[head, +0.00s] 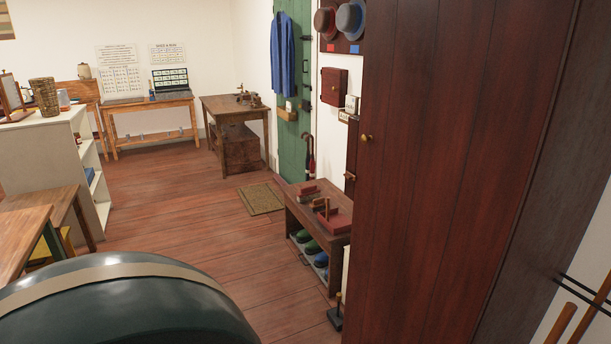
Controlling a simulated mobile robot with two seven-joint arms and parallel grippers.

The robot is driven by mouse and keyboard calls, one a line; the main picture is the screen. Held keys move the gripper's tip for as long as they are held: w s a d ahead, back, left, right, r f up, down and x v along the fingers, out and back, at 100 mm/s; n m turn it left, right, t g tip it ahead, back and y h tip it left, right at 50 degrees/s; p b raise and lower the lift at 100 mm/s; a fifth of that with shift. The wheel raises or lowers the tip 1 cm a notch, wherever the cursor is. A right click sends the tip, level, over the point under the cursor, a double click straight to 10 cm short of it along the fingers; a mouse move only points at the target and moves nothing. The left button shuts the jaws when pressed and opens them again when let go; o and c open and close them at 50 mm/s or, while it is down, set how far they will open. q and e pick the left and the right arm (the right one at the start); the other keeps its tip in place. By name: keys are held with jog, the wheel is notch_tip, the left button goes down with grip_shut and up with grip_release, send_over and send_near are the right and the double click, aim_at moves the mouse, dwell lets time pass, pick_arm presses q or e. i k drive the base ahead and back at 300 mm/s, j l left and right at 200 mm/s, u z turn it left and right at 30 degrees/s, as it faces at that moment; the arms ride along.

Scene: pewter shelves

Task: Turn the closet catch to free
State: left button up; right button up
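A tall dark red-brown wooden closet (440,170) fills the right of the head view, close to me. A small round brass knob (365,138) shows near its left edge. A small orange-brown fitting (350,177) sits lower, on a narrow dark panel just left of the closet front. It may be the catch, but it is too small to tell which way it is turned. The closet front looks shut. Neither of my grippers is in view.
A low wooden bench (333,231) with boots beneath stands left of the closet. A dark object with an upright handle (335,315) stands on the floor by it. A green door (290,130) is behind. The wooden floor (180,215) is clear mid-view; white shelves (45,165) stand left.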

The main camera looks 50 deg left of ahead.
aim_at(349, 176)
jog(key=u, duration=1.45)
